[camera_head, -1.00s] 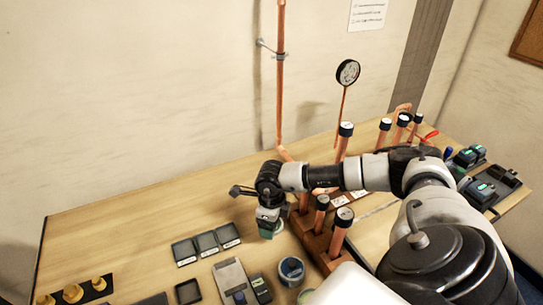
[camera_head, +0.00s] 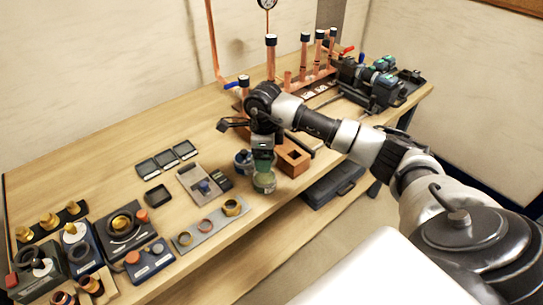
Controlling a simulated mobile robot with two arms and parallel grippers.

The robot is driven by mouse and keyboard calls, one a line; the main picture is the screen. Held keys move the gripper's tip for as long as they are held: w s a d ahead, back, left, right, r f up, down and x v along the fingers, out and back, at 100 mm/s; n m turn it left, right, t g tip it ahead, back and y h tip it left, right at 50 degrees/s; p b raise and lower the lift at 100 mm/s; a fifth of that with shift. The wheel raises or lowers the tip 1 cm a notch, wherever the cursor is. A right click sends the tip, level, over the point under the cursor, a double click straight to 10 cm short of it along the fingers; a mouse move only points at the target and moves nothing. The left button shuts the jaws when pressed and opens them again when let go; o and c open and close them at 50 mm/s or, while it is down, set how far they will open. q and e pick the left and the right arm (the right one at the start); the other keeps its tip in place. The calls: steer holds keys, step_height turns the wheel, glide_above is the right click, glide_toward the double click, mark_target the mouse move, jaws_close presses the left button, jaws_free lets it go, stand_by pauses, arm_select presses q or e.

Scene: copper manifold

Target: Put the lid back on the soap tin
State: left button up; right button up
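My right arm comes in from the right, and its gripper (camera_head: 262,153) points down near the table's front edge. It appears shut on a dull green lid (camera_head: 263,163). The lid is directly above the pale green round soap tin (camera_head: 264,183), very close to its top. I cannot tell whether the lid touches the tin's rim. The gripper and lid hide the tin's opening. My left gripper is not in view.
A blue-grey can (camera_head: 243,161) stands just left of the tin, close to the gripper. A wooden block with a hole (camera_head: 293,158) is on the right. A grey strip with rings (camera_head: 208,226) lies front left. Copper pipes (camera_head: 271,62) rise behind.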

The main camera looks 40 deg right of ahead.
steer(key=shift+w+d+f+b, duration=0.1)
steer(key=shift+w+f+b, duration=0.1)
steer(key=shift+f, duration=0.2)
steer(key=shift+w+d+f+b, duration=0.1)
steer(key=shift+f+b, duration=0.05)
steer(key=shift+f, duration=0.55)
step_height(320, 180, down, 3)
steer(key=b, duration=0.2)
steer(key=shift+s+a+f+b, duration=0.1)
steer(key=shift+s+f+b, duration=0.05)
steer(key=shift+b, duration=0.15)
steer(key=shift+f+b, duration=0.45)
steer(key=shift+f, duration=0.1)
arm_select(q)
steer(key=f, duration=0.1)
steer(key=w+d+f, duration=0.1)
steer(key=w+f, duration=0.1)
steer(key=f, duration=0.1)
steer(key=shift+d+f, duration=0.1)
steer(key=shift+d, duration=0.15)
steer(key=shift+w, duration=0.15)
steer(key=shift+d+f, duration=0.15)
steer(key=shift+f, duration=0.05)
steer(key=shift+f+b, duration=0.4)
steer(key=shift+b, duration=0.2)
arm_select(e)
steer(key=shift+f, duration=0.15)
